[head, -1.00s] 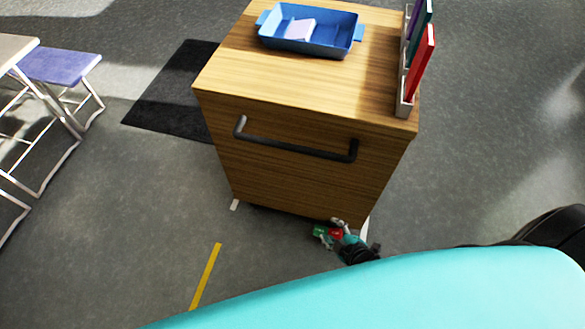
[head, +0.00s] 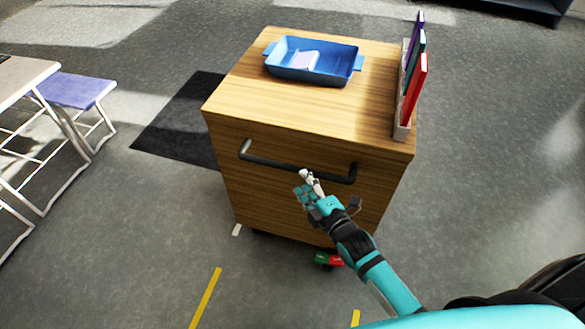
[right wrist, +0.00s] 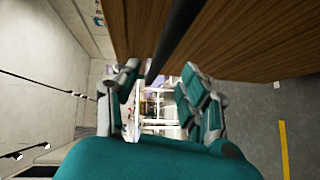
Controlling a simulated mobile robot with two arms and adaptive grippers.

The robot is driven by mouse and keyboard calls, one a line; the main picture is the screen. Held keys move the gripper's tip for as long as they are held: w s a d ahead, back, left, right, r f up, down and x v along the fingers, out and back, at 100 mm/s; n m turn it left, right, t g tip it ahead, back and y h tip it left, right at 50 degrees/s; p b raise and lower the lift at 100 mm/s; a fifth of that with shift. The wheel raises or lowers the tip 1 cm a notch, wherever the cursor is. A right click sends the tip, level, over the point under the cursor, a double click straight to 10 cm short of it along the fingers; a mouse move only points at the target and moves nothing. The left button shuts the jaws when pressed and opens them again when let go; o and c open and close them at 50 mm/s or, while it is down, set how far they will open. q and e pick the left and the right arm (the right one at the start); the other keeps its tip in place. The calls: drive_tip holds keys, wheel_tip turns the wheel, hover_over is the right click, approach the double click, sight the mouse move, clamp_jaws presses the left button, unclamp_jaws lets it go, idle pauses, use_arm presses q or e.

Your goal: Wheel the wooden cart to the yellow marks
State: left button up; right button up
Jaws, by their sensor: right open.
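The wooden cart (head: 235,185) stands upright on the grey floor with its dark bar handle (head: 285,165) facing me. One yellow mark (head: 205,298) lies on the floor in front of the cart to the left. Another yellow mark (head: 356,317) shows partly beside my arm. My right gripper (head: 306,184) is open just in front of the handle's right half. In the right wrist view the handle bar (right wrist: 175,40) runs toward the space between the open fingers (right wrist: 160,97); I cannot tell whether they touch it. My left gripper is not in view.
A blue tray (head: 312,62) and a rack of upright books (head: 402,132) sit on the cart. A small red and green thing (head: 328,260) is low at the cart's front. A dark mat (head: 180,125) and a purple stool (head: 75,90) are to the left.

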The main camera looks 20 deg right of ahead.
sight(295, 171)
drive_tip(key=x, duration=0.7)
drive_tip(key=shift+w, duration=0.15)
clamp_jaws()
